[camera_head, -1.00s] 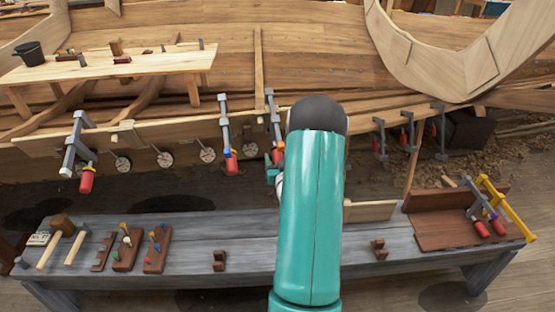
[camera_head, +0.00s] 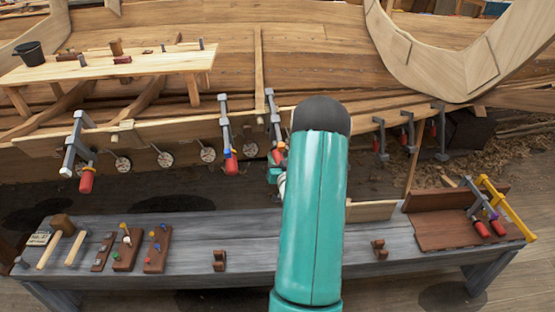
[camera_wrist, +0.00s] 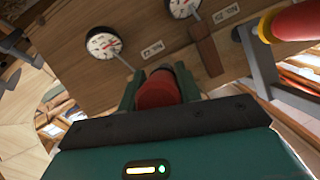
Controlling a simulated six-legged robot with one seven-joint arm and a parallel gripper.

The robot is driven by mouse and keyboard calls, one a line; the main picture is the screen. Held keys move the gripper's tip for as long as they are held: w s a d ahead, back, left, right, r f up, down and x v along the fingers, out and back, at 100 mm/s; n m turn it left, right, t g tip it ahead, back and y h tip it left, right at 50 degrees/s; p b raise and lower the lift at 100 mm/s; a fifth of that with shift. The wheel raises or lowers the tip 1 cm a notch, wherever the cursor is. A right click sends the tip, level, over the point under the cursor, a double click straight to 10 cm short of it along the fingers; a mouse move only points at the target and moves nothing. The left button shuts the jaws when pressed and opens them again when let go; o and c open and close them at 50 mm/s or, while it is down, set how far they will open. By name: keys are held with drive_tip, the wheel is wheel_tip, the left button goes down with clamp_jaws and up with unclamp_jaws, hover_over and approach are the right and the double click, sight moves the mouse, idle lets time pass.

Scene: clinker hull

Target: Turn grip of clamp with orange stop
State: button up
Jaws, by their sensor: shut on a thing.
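A grey bar clamp (camera_head: 273,112) hangs on the hull plank just left of my arm, with a small orange part (camera_head: 283,146) near its red grip (camera_head: 279,156). My gripper (camera_wrist: 157,88) is shut around a red grip (camera_wrist: 155,93) in the wrist view, one finger on each side. The grip's dark end points away from me. The clamp's stop cannot be made out in the wrist view, and my arm hides part of the clamp in the head view.
A neighbouring clamp with a blue stop (camera_head: 228,152) hangs to the left. A clamp's red grip (camera_wrist: 295,22) is close at right in the wrist view. Round dials (camera_wrist: 103,43) are on the plank. A grey bench (camera_head: 190,234) with tools stands in front.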

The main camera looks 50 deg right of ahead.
drive_tip(key=m+t+y, duration=0.1)
drive_tip(key=m, duration=0.1)
drive_tip(key=m+t+y, duration=0.1)
drive_tip(key=m, duration=0.1)
drive_tip(key=shift+a+r+t, duration=0.1)
drive_tip(key=shift+t, duration=0.2)
drive_tip(key=shift+w, duration=0.1)
idle(0.4)
drive_tip(key=o, duration=1)
drive_tip(key=v, duration=1.4)
